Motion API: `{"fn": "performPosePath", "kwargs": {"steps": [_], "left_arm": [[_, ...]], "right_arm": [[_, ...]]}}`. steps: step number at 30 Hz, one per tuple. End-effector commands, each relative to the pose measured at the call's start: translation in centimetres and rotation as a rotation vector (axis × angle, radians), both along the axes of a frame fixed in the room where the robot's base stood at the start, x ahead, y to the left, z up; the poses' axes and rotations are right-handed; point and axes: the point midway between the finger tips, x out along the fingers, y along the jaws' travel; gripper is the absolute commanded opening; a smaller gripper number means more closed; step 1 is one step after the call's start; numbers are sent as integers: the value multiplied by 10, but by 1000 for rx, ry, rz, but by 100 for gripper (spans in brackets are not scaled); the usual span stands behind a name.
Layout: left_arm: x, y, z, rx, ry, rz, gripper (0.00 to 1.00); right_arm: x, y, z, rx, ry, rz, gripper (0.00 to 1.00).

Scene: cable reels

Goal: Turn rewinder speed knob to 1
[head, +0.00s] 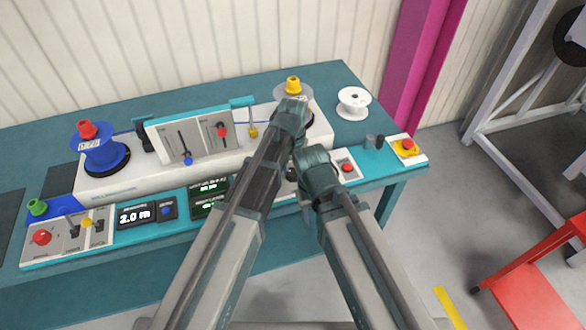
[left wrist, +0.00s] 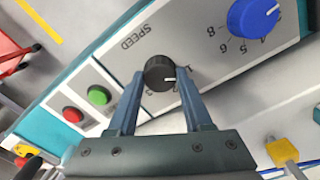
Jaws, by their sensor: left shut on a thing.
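The speed knob (left wrist: 157,69) is small, round and black, beside the printed word SPEED in the left wrist view. A white pointer line on its top points right. The scale digits around it are partly covered and hard to read. My left gripper (left wrist: 161,80) is shut on the knob, with one blue-grey finger on each side of it. In the head view my arms hide the knob, and the left fingertips cannot be made out. The end of my right arm (head: 312,160) is beside my left arm; its fingers are not clear.
A blue knob (left wrist: 254,18) with a numbered scale is on the same panel. Green (left wrist: 99,95) and red (left wrist: 72,115) buttons are nearby. The rewinder carries a blue reel (head: 104,156). A white spool (head: 354,104) and a yellow-based red stop button (head: 407,147) are to the right.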

Motion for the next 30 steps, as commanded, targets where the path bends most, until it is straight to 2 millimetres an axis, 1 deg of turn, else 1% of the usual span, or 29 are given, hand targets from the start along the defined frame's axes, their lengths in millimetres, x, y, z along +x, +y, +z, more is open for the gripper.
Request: {"fn": "performPosePath", "kwargs": {"steps": [12, 13, 17, 18, 26, 30], "left_arm": [[0, 0, 0, 0, 0, 8, 0], [0, 0, 0, 0, 0, 7, 55], [0, 0, 0, 0, 0, 7, 79], [0, 0, 0, 0, 0, 7, 80], [0, 0, 0, 0, 0, 6, 80], [0, 0, 4, 0, 0, 6, 80]], "right_arm": [[0, 0, 0, 0, 0, 0, 50], [0, 0, 0, 0, 0, 0, 50], [0, 0, 0, 0, 0, 0, 50], [0, 0, 0, 0, 0, 0, 50], [0, 0, 0, 0, 0, 0, 50], [0, 0, 4, 0, 0, 0, 50]]}}
